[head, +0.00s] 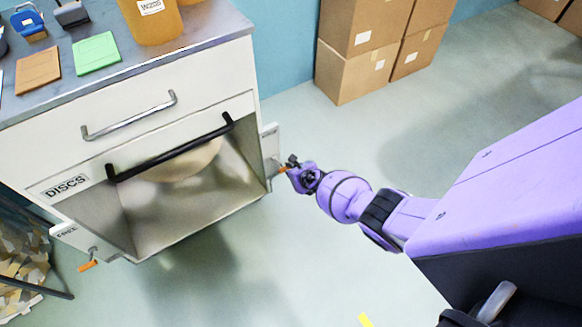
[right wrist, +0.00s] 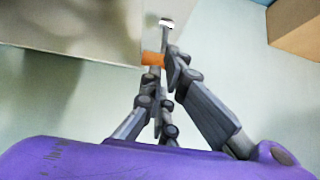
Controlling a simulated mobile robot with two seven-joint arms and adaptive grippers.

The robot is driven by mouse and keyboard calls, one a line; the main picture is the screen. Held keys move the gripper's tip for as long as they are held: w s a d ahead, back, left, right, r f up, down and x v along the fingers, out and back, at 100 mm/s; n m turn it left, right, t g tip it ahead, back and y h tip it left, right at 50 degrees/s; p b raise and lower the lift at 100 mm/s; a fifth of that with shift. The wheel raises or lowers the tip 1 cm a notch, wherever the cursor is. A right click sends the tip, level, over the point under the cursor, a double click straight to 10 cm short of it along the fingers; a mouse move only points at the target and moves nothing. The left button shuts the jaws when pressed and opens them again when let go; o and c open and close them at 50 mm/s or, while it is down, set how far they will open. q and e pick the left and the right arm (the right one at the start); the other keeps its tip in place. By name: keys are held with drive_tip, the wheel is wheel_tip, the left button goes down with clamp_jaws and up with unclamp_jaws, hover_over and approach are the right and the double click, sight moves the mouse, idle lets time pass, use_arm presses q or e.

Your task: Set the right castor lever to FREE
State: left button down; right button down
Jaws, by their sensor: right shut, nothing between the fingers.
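The right castor lever (head: 281,169) has an orange tip and sits below a pale plate (head: 270,142) at the cabinet's lower right corner. Any lettering on that plate is unreadable from here. My right gripper (head: 292,164) is shut and empty, its fingertips right by the orange tip. In the right wrist view the orange tip (right wrist: 153,58) is just left of the dark fingers (right wrist: 163,72); I cannot tell whether they touch. The left castor lever (head: 88,265) hangs at the lower left corner, by a plate marked FREE (head: 68,231). My left gripper is not in view.
The white cabinet (head: 110,108) has an open lower bay marked DISCS, with a black bar handle (head: 170,149) and a pale round thing inside. Cardboard boxes (head: 352,73) stand against the wall behind.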

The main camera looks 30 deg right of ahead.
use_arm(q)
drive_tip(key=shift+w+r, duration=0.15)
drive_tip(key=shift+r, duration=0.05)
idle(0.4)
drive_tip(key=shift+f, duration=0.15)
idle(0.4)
